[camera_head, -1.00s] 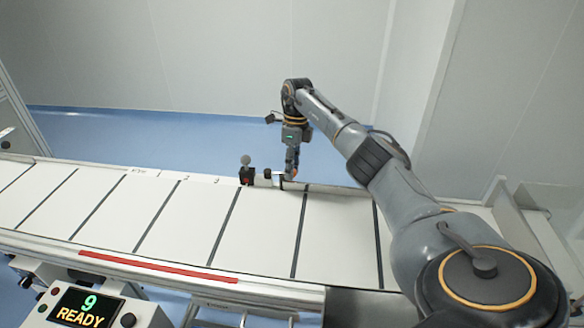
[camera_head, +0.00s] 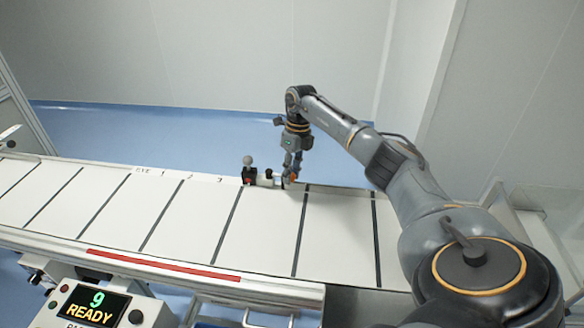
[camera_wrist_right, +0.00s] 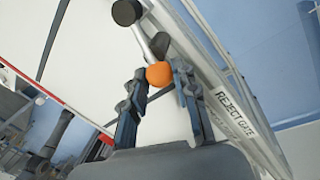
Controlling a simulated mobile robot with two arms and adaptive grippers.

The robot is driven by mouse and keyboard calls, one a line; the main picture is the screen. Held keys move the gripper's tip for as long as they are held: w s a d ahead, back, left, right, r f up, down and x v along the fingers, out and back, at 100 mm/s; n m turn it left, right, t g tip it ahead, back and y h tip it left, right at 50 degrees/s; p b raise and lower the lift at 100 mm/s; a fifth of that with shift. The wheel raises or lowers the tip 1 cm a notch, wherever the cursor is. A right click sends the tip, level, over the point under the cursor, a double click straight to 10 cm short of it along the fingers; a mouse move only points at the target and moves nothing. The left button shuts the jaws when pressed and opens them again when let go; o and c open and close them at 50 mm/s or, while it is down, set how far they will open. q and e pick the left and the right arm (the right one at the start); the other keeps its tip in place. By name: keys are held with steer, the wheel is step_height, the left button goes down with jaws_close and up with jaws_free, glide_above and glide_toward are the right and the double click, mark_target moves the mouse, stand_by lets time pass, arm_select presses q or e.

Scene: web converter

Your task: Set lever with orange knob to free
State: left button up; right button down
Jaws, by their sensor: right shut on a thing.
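The orange knob (camera_wrist_right: 159,74) is on the end of a pale metal lever in the right wrist view. The lever (camera_wrist_right: 145,45) runs up from it toward a black round part. My right gripper (camera_wrist_right: 160,77) has its two dark fingers on either side of the knob, shut on it. In the head view my right gripper (camera_head: 291,172) points down at the conveyor's far edge, and a little orange shows at its tips. Which marked position the lever stands at cannot be told. My left gripper is not in view.
Just left of the gripper on the far rail stand a grey-balled lever (camera_head: 247,160) and a black knob (camera_head: 268,173). The rail beside the lever reads "REJECT GATE" (camera_wrist_right: 236,108). The white conveyor (camera_head: 180,225) is clear.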

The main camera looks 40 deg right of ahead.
steer(key=c, duration=1)
jaws_free()
steer(key=r, duration=0.4)
steer(key=d+r, duration=0.1)
steer(key=r, duration=0.3)
steer(key=d+r, duration=0.1)
steer(key=r, duration=0.2)
steer(key=shift+w+d+r, duration=0.15)
steer(key=shift+w+r, duration=0.1)
steer(key=shift+r, duration=0.15)
